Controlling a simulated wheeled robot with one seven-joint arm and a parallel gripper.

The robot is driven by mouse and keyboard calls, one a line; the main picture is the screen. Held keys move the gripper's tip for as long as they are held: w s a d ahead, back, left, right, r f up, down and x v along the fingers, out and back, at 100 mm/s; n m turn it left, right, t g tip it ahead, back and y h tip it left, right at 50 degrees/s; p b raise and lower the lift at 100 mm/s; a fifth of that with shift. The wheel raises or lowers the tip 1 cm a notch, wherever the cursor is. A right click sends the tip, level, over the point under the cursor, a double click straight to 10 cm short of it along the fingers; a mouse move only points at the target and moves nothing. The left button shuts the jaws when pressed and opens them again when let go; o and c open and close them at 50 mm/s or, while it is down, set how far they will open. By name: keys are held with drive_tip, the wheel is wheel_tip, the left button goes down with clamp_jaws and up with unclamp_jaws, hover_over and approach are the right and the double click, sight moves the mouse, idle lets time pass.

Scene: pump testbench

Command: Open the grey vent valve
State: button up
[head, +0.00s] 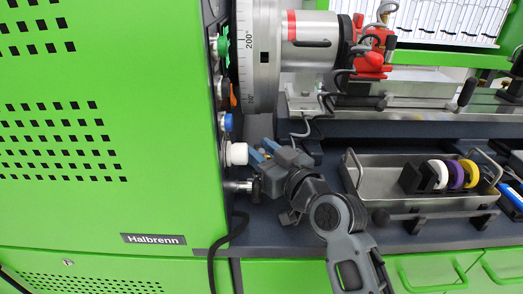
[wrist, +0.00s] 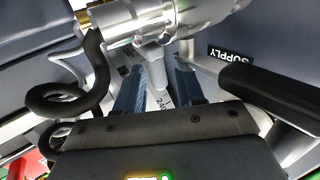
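My gripper (wrist: 158,92) is open in the wrist view, with its two blue fingers apart. A pale grey handle-like piece (wrist: 156,73) reaches down from a silver fitting (wrist: 175,18) into the gap between the fingers. It looks like the grey vent valve's handle, but no readable vent label confirms this. I cannot tell whether either finger touches it. In the head view my gripper (head: 262,153) is just right of a white knob (head: 236,154) on the green cabinet's side. The grey handle cannot be made out there.
Green, orange and blue (head: 228,122) knobs line the green cabinet (head: 110,120) above the white one. A silver fitting (head: 238,186) sticks out below. A black hose (wrist: 60,95) and a SUPPLY label (wrist: 232,55) flank the fingers. A metal tray (head: 375,195) holds tape rolls at right.

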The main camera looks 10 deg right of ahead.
drive_tip(key=shift+c, duration=0.5)
clamp_jaws()
